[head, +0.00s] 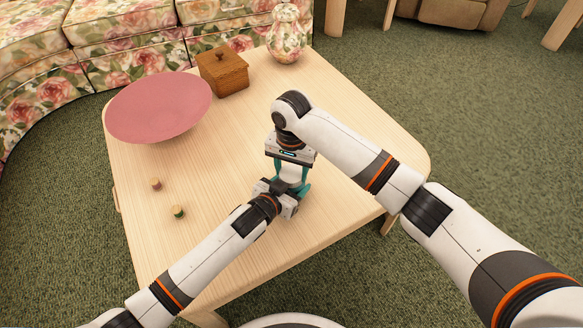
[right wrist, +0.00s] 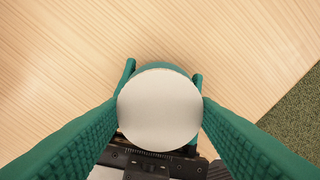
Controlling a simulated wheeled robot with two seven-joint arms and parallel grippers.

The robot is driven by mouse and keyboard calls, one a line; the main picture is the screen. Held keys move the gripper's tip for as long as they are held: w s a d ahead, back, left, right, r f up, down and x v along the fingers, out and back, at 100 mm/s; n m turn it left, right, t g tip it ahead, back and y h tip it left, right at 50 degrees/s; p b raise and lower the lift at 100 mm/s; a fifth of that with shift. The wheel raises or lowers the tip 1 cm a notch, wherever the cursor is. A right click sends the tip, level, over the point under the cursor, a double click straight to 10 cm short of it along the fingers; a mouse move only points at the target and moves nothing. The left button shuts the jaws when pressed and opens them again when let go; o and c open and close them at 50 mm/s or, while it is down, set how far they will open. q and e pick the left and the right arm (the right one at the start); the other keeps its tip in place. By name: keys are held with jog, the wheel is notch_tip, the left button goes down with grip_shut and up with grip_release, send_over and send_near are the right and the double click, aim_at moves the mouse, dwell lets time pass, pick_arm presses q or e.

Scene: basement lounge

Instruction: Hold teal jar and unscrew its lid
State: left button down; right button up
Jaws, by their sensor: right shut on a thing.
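The teal jar (right wrist: 160,65) stands on the table under its round whitish lid (right wrist: 160,108), which hides most of it in the right wrist view. My right gripper (head: 291,173) comes down from above, and its two teal fingers are shut on the lid's sides. The lid also shows between them in the head view (head: 291,174). My left gripper (head: 297,189) reaches in low from the front. Its fingers lie along both sides of the jar below the lid and look closed on it, though the contact is partly hidden.
The light wooden table (head: 240,150) also holds a large pink bowl (head: 160,105), a lidded wooden box (head: 223,73), a floral vase (head: 287,35) and two small corks or stoppers (head: 156,184), (head: 179,211). A floral sofa (head: 130,50) stands behind. The table's right side is clear.

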jog(key=n, duration=0.5)
jog(key=o, duration=1.1)
jog(key=shift+c, duration=0.2)
jog(key=shift+r, duration=2.3)
jog(key=shift+c, duration=0.2)
jog(key=shift+r+m, duration=0.8)
jog(key=shift+r, duration=0.75)
jog(key=shift+f, duration=3.85)
jog(key=shift+c, duration=0.2)
